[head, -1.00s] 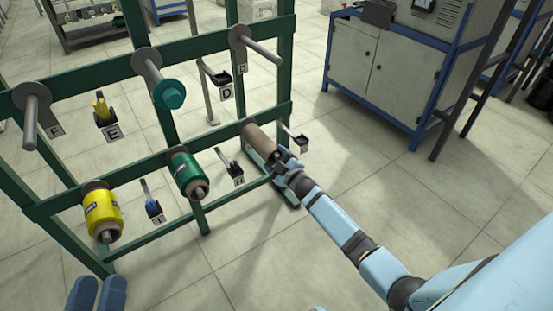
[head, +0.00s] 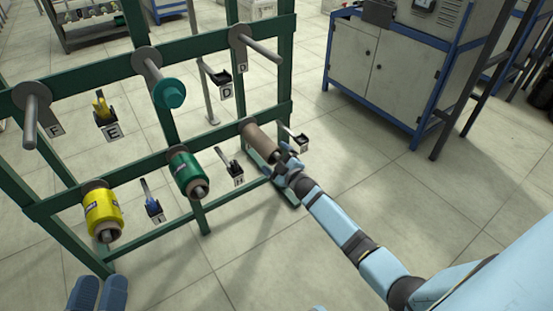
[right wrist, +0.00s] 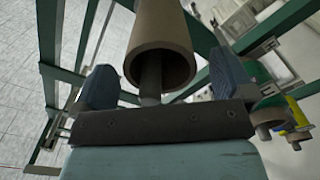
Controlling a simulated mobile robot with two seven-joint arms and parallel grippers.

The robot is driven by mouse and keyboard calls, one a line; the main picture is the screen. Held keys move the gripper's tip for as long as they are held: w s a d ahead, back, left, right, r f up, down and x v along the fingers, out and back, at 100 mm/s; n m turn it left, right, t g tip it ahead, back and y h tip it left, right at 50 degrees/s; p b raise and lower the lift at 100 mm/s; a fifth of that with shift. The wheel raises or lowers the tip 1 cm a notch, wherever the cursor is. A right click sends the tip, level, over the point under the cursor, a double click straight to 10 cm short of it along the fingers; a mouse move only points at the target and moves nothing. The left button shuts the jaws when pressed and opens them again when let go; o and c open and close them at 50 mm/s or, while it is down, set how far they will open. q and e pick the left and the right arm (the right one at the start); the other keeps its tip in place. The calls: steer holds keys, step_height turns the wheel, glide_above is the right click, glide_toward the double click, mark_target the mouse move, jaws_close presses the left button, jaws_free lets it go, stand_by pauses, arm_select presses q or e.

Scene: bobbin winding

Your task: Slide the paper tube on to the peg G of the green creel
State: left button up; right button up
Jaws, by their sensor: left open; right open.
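The brown paper tube (head: 261,137) sits on the lower right peg of the green creel (head: 247,144). In the right wrist view the peg's grey end (right wrist: 151,85) shows inside the open mouth of the tube (right wrist: 160,35). The tag beside this peg (head: 299,140) is too small to read. My right gripper (head: 287,157) is open at the tube's near end. Its two blue fingers stand apart on either side of the tube mouth, with gaps visible in the wrist view. My left gripper (head: 97,292) is open and empty at the bottom left, below the creel.
A green bobbin (head: 187,172) and a yellow bobbin (head: 103,214) sit on the other lower pegs. A blue-framed cabinet (head: 375,70) stands behind right. Floor between is clear.

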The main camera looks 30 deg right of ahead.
arm_select(q)
steer(key=shift+t, duration=0.3)
steer(key=shift+s+a+r+p, duration=0.1)
steer(key=shift+a+r+p, duration=0.05)
steer(key=shift+r+p, duration=2)
arm_select(e)
steer(key=s+d, duration=0.1)
steer(key=s, duration=1.2)
steer(key=shift+s, duration=0.4)
